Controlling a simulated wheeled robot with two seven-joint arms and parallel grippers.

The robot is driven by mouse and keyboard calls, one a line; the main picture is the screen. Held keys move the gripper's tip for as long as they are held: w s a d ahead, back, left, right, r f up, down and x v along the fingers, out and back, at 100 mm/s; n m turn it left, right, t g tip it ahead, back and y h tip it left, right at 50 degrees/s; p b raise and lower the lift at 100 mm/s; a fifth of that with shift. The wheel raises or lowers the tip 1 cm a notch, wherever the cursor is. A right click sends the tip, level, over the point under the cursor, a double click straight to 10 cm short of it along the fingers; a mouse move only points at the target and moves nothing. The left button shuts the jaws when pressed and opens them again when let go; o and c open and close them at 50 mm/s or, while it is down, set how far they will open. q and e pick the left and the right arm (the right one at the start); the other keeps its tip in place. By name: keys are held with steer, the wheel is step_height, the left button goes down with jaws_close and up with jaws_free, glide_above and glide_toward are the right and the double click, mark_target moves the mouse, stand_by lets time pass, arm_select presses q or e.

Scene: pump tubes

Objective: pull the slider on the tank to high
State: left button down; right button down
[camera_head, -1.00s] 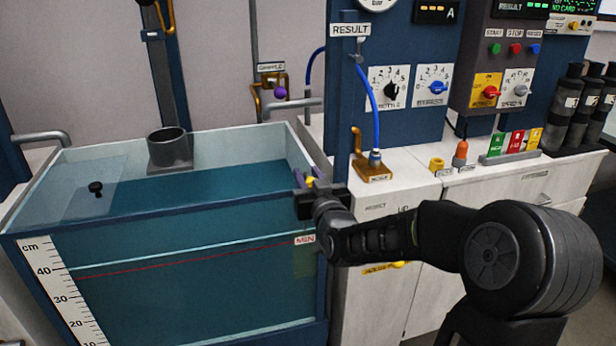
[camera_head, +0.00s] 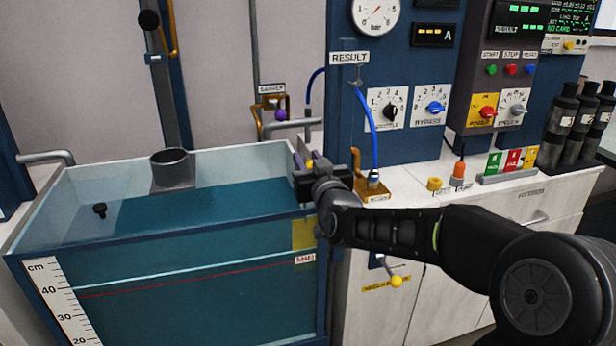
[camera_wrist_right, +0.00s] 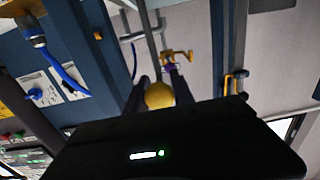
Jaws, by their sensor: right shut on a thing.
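The blue-framed glass tank (camera_head: 180,280) stands at left, holding teal water, with a cm scale (camera_head: 62,300) on its front. A red line runs across the front to a MIN label (camera_head: 305,259). A yellow plate (camera_head: 303,233) shows just above that label, near the right front corner post. My right gripper (camera_head: 309,172) is at the top of that corner, above the plate. In the right wrist view it is shut on a round yellow knob (camera_wrist_right: 158,95), which I take as the slider's knob. The fingers hide much of the slider. My left gripper is not in view.
Dials and a gauge (camera_head: 376,13) line the panel. A yellow-knobbed lever (camera_head: 396,281) sticks out of the cabinet below my arm.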

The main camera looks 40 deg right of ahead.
steer(key=shift+r, duration=0.45)
steer(key=c, duration=1.4)
jaws_free()
steer(key=shift+c, duration=0.2)
steer(key=o, duration=0.3)
steer(key=shift+f, duration=0.15)
steer(key=shift+s, duration=0.15)
steer(key=v, duration=0.7)
steer(key=shift+s+a+b, duration=0.15)
steer(key=shift+s+b, duration=0.1)
steer(key=shift+b, duration=0.05)
steer(key=shift+f, duration=0.1)
